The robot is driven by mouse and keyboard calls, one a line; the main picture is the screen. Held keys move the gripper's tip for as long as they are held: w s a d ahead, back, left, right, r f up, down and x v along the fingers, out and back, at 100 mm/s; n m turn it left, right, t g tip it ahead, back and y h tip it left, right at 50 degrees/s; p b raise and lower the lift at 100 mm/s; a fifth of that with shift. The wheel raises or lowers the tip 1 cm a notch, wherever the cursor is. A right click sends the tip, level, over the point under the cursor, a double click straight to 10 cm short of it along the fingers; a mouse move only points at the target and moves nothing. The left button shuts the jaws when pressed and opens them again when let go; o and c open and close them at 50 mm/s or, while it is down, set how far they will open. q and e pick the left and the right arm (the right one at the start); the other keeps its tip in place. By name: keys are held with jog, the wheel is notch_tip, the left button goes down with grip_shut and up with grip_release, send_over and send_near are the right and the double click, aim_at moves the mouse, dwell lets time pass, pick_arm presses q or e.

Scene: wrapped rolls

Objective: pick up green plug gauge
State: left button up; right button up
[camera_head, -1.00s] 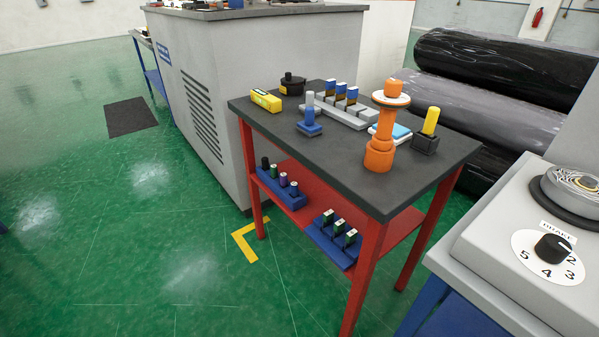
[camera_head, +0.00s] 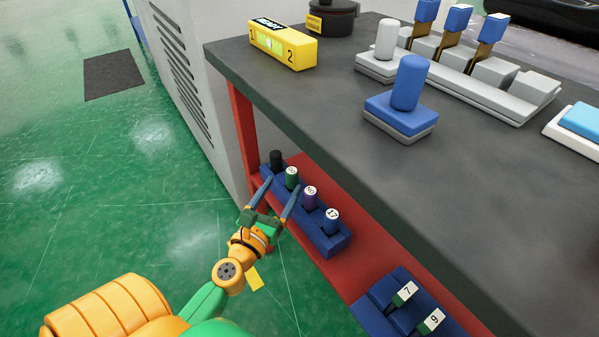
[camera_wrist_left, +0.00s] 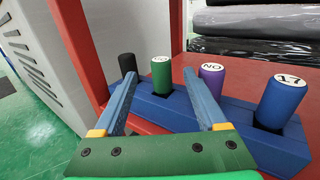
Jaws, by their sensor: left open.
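The green plug gauge (camera_head: 291,178) stands upright in a blue holder (camera_head: 331,246) on the red lower shelf, between a black gauge (camera_head: 276,160) and a purple gauge (camera_head: 311,197). My left gripper (camera_head: 284,185) is open at the holder, its fingers pointing toward the green gauge. In the left wrist view the green gauge (camera_wrist_left: 161,75) shows beyond and between the two open fingertips (camera_wrist_left: 168,88), with nothing held. The purple gauge (camera_wrist_left: 210,80) is just right of the right fingertip. My right gripper is not in view.
A blue gauge (camera_head: 332,221) stands at the holder's near end. The dark tabletop (camera_head: 330,105) overhangs the shelf. A red table leg (camera_head: 244,135) stands close behind the black gauge.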

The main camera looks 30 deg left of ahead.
aim_at(294, 167)
pick_arm(q)
jog(key=w, duration=0.3)
jog(key=w+a, duration=0.1)
jog(key=w, duration=0.5)
jog(key=shift+a+r, duration=0.2)
jog(key=shift+a, duration=0.15)
grip_shut()
